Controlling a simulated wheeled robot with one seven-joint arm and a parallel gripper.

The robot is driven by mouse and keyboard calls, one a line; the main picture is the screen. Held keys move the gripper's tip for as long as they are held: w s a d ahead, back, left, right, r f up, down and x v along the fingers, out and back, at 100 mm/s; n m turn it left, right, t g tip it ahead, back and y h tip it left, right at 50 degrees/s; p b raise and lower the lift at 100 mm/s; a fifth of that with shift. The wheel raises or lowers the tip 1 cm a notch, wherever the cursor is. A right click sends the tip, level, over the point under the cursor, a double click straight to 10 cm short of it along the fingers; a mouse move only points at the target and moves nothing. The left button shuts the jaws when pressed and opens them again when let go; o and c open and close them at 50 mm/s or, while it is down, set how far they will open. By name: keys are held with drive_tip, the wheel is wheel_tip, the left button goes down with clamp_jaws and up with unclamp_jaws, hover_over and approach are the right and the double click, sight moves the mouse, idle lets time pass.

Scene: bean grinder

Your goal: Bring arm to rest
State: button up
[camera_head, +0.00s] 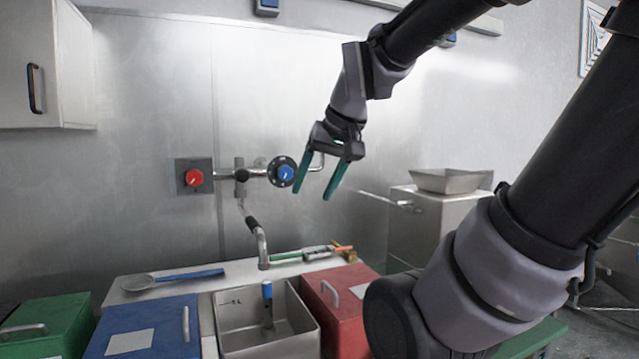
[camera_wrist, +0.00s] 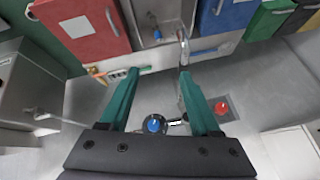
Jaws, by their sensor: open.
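My gripper (camera_head: 315,196) has two green fingers and hangs in the air in front of the metal wall, pointing down. In the wrist view, my gripper (camera_wrist: 162,88) has its fingers spread wide apart with nothing between them. In the head view the fingers are close in line with the blue knob (camera_head: 284,172) on the wall; I cannot tell the exact gap. The blue knob also shows in the wrist view (camera_wrist: 154,124), near the base of the fingers. My arm reaches in from the upper right.
Below are a sink (camera_head: 240,318), a blue box (camera_head: 150,330), a red box (camera_head: 345,300) and a green box (camera_head: 55,318). A tap (camera_head: 262,245) rises behind the sink. A red knob (camera_head: 194,177) is on the wall. A grinder with a metal hopper (camera_head: 450,180) stands right.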

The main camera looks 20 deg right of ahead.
drive_tip(key=shift+s+r+m+t, duration=0.15)
drive_tip(key=shift+s+m, duration=0.2)
drive_tip(key=shift+s, duration=0.15)
drive_tip(key=shift+s+r+m+t, duration=0.15)
drive_tip(key=shift+s+m, duration=0.2)
drive_tip(key=shift+s, duration=0.15)
